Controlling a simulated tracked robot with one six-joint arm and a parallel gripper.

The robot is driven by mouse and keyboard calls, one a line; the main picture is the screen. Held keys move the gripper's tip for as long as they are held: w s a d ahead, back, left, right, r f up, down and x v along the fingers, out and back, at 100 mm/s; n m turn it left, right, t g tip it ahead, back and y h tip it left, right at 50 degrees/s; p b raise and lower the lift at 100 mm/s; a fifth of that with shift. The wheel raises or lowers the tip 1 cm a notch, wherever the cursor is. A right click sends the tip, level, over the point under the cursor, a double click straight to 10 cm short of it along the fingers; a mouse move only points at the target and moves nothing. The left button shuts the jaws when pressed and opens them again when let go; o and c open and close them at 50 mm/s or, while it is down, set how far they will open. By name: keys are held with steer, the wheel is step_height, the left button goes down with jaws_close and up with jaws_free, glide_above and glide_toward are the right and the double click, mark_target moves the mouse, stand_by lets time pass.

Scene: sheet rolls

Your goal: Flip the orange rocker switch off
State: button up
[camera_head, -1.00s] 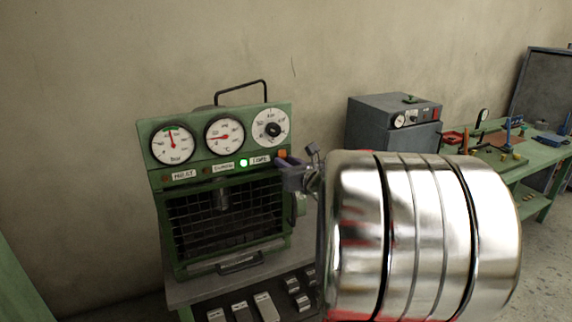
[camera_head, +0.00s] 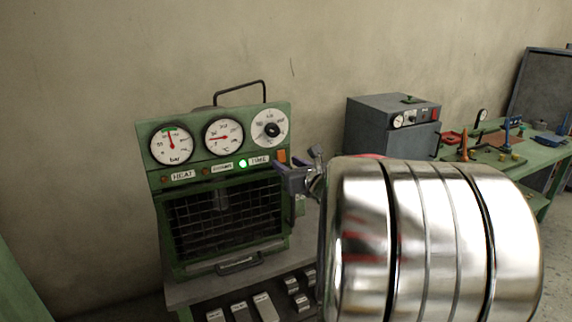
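The orange rocker switch (camera_head: 282,155) is on the right edge of the green machine's front panel (camera_head: 215,160), beside the TIME label and the lit green lamp (camera_head: 242,163). Its tilt is too small to tell. My gripper (camera_head: 279,170) is just below the switch, with its bluish-grey fingertips close to the panel. I cannot tell whether they touch the panel, or whether the fingers are open or shut. Nothing shows held in them.
My shiny arm link fills the lower right. Three dials (camera_head: 223,136) sit above the labels, and a barred oven front (camera_head: 225,217) is below. Grey blocks (camera_head: 265,307) lie under the machine. A grey box unit (camera_head: 392,125) and a green bench (camera_head: 545,152) stand at the right.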

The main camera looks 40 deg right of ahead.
steer(key=v, duration=1.2)
steer(key=shift+a+f, duration=0.15)
